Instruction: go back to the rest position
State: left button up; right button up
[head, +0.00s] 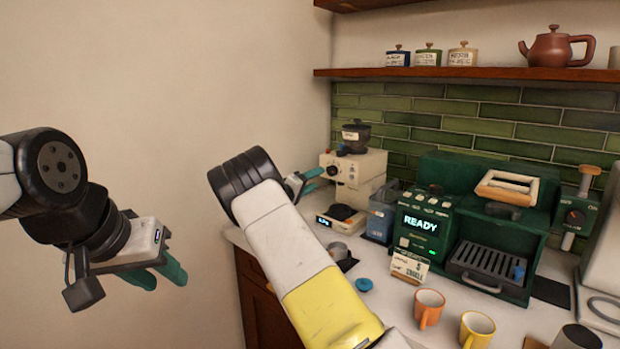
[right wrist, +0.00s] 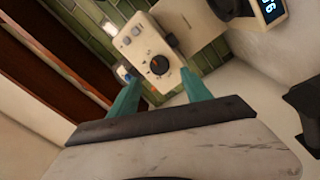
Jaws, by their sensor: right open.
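My left gripper (head: 168,282) hangs in front of the bare wall at the left of the head view. Its two teal fingers stand apart with nothing between them. My right arm reaches across the middle of the head view, and its gripper (head: 316,178) is largely hidden behind its own wrist. In the right wrist view, the right gripper (right wrist: 161,78) is open, its teal fingers wide apart and empty. The cream grinder (head: 345,166) lies beyond those fingertips; its black knob (right wrist: 159,65) shows between them. I cannot tell the exact gap to it.
The counter holds a green coffee machine (head: 425,223) reading READY, a small scale (head: 341,217), an orange mug (head: 428,308) and a yellow mug (head: 477,329). A shelf (head: 450,73) with jars and a teapot (head: 556,48) is above. Space by the left wall is clear.

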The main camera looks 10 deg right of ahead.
jog(key=shift+s+a, duration=0.25)
jog(key=shift+a, duration=0.05)
